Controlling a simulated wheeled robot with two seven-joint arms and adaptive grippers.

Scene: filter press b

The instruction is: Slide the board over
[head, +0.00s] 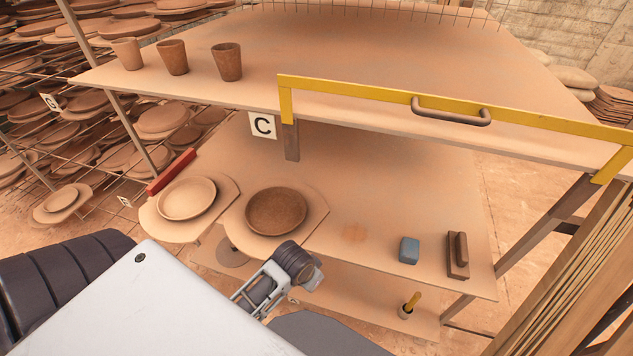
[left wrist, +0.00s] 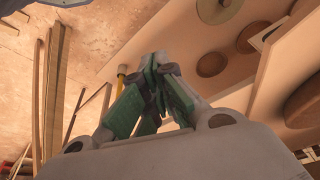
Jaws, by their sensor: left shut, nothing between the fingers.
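Two thin pale boards lie on the lower shelf in the head view and stick out past its front edge. The left board (head: 225,196) carries a light plate (head: 187,198). The right board (head: 313,207) carries a dark brown dish (head: 276,211). My left gripper (head: 312,277) is in front of the shelf edge, just below the right board in the picture; contact cannot be told. In the left wrist view its green fingertips (left wrist: 158,58) are together with nothing between them. My right gripper is not in view.
A blue block (head: 409,250) and a wooden-handled tool (head: 457,254) sit on the lower shelf at right. Above is a tabletop (head: 400,60) with clay cups (head: 172,57) and a yellow bar with a handle (head: 450,113). Racks of plates (head: 160,118) stand at left.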

